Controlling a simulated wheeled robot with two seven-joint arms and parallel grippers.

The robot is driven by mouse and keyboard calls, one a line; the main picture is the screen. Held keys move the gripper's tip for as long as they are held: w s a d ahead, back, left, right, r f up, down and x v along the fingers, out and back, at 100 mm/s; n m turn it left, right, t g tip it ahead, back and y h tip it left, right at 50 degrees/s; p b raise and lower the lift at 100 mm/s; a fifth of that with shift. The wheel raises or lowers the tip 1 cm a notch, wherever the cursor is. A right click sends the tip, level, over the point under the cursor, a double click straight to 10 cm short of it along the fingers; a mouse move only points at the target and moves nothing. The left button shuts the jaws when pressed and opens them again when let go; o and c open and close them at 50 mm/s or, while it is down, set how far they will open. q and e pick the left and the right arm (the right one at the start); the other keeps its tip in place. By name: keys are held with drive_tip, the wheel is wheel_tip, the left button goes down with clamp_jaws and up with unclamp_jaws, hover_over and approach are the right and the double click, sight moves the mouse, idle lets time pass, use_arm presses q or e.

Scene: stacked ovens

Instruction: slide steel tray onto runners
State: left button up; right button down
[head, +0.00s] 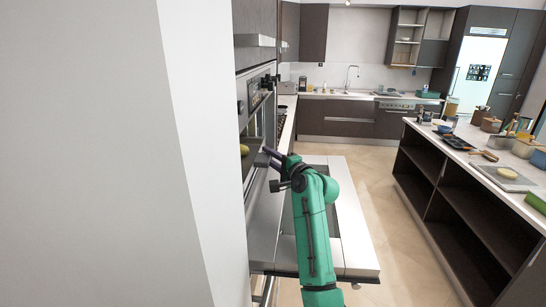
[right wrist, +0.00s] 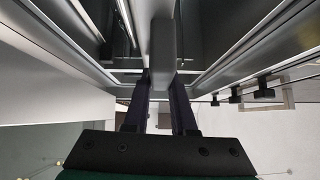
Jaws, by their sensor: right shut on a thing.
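My right gripper (head: 270,158) reaches left from the green arm to the mouth of the upper oven (head: 243,118). In the right wrist view its two dark fingers (right wrist: 160,103) are closed on a plain grey bar-like piece (right wrist: 163,48), which runs away from me between them. This looks like part of the steel tray, but its full outline is hidden. Pale metal rails (right wrist: 232,62) run along the oven side in the wrist view; I cannot tell whether the tray rests on its runners. A yellow-green item (head: 244,150) shows inside the oven. My left gripper is out of view.
A lowered oven door (head: 352,225) juts out below my right arm. A white wall (head: 185,150) fills the left. A dark island (head: 470,190) with food and utensils stands at the right, across a clear floor aisle (head: 385,190).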

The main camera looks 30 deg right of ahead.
drive_tip(key=shift+w+a+r, duration=0.15)
drive_tip(key=shift+w+a, duration=0.25)
drive_tip(key=shift+a, duration=0.15)
drive_tip(key=shift+f, duration=0.25)
drive_tip(key=c, duration=0.7)
unclamp_jaws()
drive_tip(key=shift+o, duration=0.2)
drive_tip(key=shift+s, duration=0.15)
drive_tip(key=shift+o, duration=1)
drive_tip(key=shift+f, duration=0.15)
drive_tip(key=o, duration=0.5)
drive_tip(key=shift+c, duration=0.2)
